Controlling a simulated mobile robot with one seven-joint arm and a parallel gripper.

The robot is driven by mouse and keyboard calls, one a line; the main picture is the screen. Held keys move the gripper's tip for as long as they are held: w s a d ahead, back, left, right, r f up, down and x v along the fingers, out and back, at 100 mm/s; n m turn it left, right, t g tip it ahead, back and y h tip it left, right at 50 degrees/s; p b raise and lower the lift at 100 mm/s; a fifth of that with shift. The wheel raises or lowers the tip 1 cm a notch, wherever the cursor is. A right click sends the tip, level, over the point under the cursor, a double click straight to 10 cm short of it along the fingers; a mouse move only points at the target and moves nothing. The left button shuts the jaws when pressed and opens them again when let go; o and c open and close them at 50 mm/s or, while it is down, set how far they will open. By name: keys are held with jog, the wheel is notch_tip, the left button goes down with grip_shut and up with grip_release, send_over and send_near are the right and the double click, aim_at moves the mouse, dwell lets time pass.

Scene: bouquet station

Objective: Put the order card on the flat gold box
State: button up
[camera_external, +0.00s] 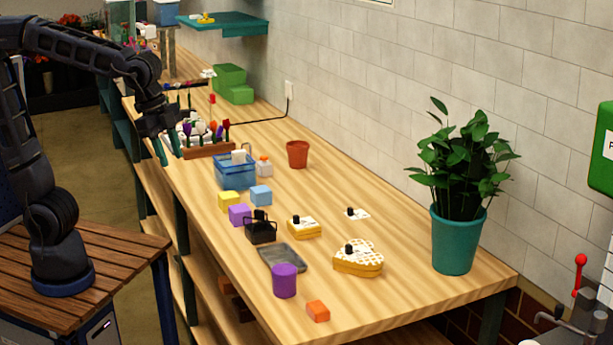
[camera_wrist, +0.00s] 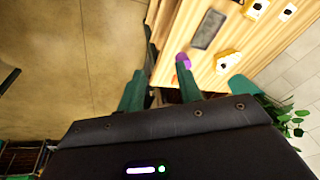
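A white card with a black knob (camera_external: 357,213) lies flat on the bench, right of the gold boxes; I take it as the order card. A small flat gold box (camera_external: 304,231) has a white top with a black knob. A heart-shaped gold box (camera_external: 358,266) in front of it also has a pale patterned top with a black knob. My gripper (camera_external: 167,150) is near the bench's left edge, beside the flower tray, far from the card. In the wrist view, its teal fingers (camera_wrist: 161,77) are apart with nothing between them.
On the wooden bench stand a purple cup (camera_external: 285,281), an orange block (camera_external: 318,311), a grey tray (camera_external: 283,257), a black basket (camera_external: 261,229), a blue bin (camera_external: 235,174), coloured cubes and a terracotta pot (camera_external: 297,154). A tall plant in a teal pot (camera_external: 452,243) stands right.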

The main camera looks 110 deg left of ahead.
jog(key=s+d+f+n+t, duration=0.1)
jog(key=s+d+f+n, duration=0.1)
jog(key=s+d, duration=0.6)
jog(key=s+f, duration=0.1)
jog(key=s, duration=0.4)
jog(key=shift+s+n+t+h, duration=0.3)
jog(key=shift+s+n+h, duration=0.05)
jog(key=shift+n+h, duration=0.05)
